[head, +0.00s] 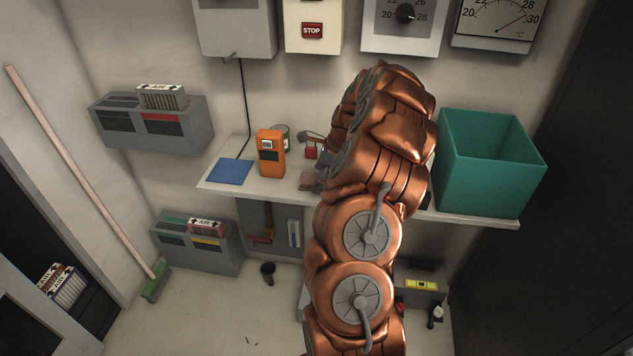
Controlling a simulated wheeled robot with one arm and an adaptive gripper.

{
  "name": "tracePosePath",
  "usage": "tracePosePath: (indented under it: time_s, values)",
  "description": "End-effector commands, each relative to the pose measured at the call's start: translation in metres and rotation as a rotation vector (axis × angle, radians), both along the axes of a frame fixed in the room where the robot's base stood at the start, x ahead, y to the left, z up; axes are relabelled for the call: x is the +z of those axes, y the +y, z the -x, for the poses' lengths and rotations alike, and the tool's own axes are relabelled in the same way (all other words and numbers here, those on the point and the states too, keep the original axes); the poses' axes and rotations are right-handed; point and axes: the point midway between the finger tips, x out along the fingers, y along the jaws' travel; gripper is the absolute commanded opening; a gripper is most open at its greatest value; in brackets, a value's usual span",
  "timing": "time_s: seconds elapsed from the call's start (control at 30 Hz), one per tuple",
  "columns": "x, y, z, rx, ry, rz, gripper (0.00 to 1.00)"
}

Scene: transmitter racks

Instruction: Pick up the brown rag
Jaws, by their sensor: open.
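A small brown, flat piece that looks like the brown rag (309,182) lies on the white shelf (270,185), just left of my arm. My copper-coloured arm rises through the middle of the view and bends down toward the shelf. Only a dark grey bit of my gripper (322,173) shows at the arm's left edge, close beside the rag. It is open. Its fingertips are mostly hidden by the arm, and I cannot tell whether they touch the rag.
An orange meter (270,153), a blue sheet (230,171) and a small red item (311,153) are on the shelf left of my arm. A green bin (488,165) stands at its right end. Wall boxes (235,27) hang above. A broom (85,175) leans at left.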

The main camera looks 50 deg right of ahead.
Motion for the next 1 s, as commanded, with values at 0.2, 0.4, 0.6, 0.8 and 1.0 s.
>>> tracePosePath:
  time_s: [0.2,0.4,0.6,0.8,1.0]
  values:
    - [-0.0018,0.0002,0.0003,0.001,0.001,-0.001,0.96]
    - [-0.0042,0.0005,0.0004,0.001,0.001,-0.001,0.96]
    - [-0.0050,0.0003,0.0002,0.000,0.001,-0.001,0.96]
    - [-0.0049,0.0002,0.0002,0.000,0.001,-0.001,0.85]
    - [-0.0049,0.0001,0.0001,0.000,0.001,-0.001,0.65]
